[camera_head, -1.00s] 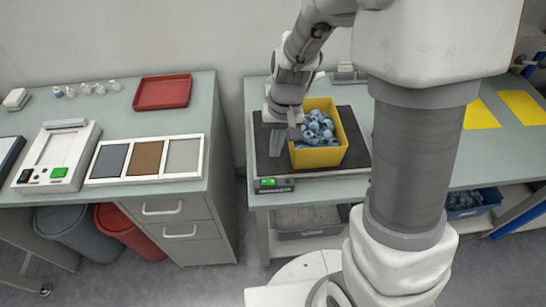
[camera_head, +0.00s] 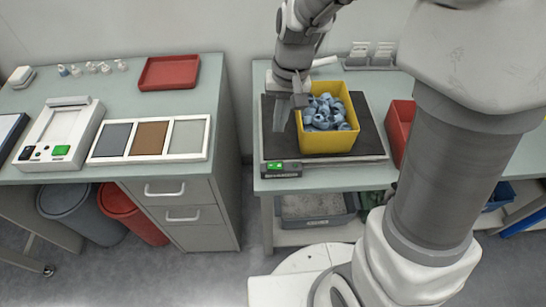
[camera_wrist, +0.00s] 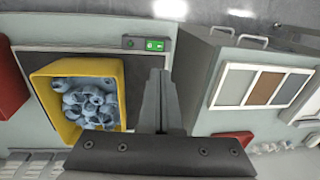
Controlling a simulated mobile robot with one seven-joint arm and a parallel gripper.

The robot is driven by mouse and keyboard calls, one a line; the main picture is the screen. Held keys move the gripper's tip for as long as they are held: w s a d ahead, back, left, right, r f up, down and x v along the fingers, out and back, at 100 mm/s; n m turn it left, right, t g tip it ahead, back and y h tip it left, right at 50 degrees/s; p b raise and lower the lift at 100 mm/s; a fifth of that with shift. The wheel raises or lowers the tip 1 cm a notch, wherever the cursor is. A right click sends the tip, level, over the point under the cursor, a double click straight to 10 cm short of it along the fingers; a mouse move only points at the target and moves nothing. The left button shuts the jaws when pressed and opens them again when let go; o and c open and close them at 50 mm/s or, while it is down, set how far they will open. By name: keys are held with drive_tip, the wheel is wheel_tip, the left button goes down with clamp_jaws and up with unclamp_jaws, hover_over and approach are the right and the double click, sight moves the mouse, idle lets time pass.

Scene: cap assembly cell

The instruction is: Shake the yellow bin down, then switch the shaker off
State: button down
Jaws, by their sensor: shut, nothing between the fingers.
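The yellow bin (camera_head: 327,146) stands on the dark plate of the shaker (camera_head: 370,140), holding a loose heap of blue-grey caps (camera_head: 325,112). The shaker's control panel with a green-lit switch (camera_head: 277,166) is at its front left corner. My gripper (camera_head: 279,126) points down just left of the bin, over the plate, with its fingers shut and empty. The wrist view shows the closed fingertips (camera_wrist: 157,74) beside the yellow bin (camera_wrist: 118,72), with the green switch (camera_wrist: 155,45) beyond them. Whether the fingers touch the bin or plate is unclear.
A red bin (camera_head: 399,130) stands right of the shaker, partly behind my arm. The left bench holds a red tray (camera_head: 168,73), a three-panel tray (camera_head: 148,158) and a white device with a green button (camera_head: 61,150). A gap separates the benches.

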sight(270, 166)
drive_tip(key=shift+a, duration=0.1)
idle(0.3)
drive_tip(key=f+b, duration=0.1)
drive_tip(key=f, duration=0.3)
drive_tip(key=a+f+b, duration=0.1)
drive_tip(key=f, duration=0.4)
drive_tip(key=f+b, duration=0.1)
drive_tip(key=f, duration=0.4)
drive_tip(key=shift+a, duration=0.35)
drive_tip(key=shift+a+f+b, duration=0.1)
drive_tip(key=shift+f+b, duration=0.1)
drive_tip(key=shift+b, duration=0.1)
drive_tip(key=shift+d+r, duration=0.25)
drive_tip(key=shift+d, duration=0.6)
